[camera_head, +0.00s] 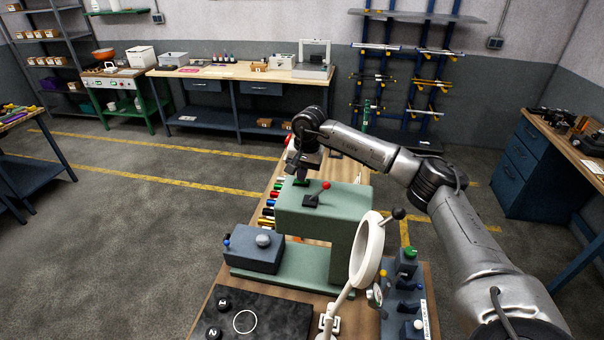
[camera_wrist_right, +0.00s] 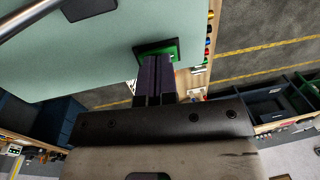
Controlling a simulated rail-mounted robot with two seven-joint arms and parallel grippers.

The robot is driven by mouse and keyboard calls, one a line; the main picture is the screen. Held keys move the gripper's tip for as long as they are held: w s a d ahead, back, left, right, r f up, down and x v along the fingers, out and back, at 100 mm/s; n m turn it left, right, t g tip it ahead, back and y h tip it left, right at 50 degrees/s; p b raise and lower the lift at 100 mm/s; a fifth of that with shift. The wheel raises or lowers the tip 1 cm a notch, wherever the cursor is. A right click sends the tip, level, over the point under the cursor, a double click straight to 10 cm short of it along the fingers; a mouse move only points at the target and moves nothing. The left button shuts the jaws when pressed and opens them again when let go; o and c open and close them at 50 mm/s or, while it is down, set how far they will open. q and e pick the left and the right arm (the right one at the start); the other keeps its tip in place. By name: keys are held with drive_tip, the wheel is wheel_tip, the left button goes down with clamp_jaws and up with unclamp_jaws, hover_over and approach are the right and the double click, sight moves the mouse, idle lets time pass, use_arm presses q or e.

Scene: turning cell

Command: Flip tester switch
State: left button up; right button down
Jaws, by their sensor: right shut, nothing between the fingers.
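A green C-shaped machine (camera_head: 330,203), likely the tester, stands on the bench. My right gripper (camera_head: 301,180) is shut and empty at the machine's far left end, pointing down. In the right wrist view its closed fingers (camera_wrist_right: 156,75) are over a bright green piece (camera_wrist_right: 157,49) on a dark plate on the machine's green surface. The fingers hide part of that piece, and I cannot tell if they touch it. My left gripper is not in view.
A blue-grey box (camera_head: 253,255) with a round knob sits left of the machine. A white ring magnifier (camera_head: 367,250) and a control panel (camera_head: 405,300) with knobs stand at the right. Several coloured handles (camera_head: 268,211) line the left bench edge. A dark plate (camera_head: 260,312) lies in front.

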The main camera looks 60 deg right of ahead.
wheel_tip(320, 180, up, 4)
drive_tip(key=p, duration=0.3)
drive_tip(key=shift+w, duration=0.15)
wheel_tip(320, 180, up, 10)
drive_tip(key=w+b, duration=0.1)
drive_tip(key=shift+w+a+f, duration=0.15)
drive_tip(key=shift+a, duration=0.1)
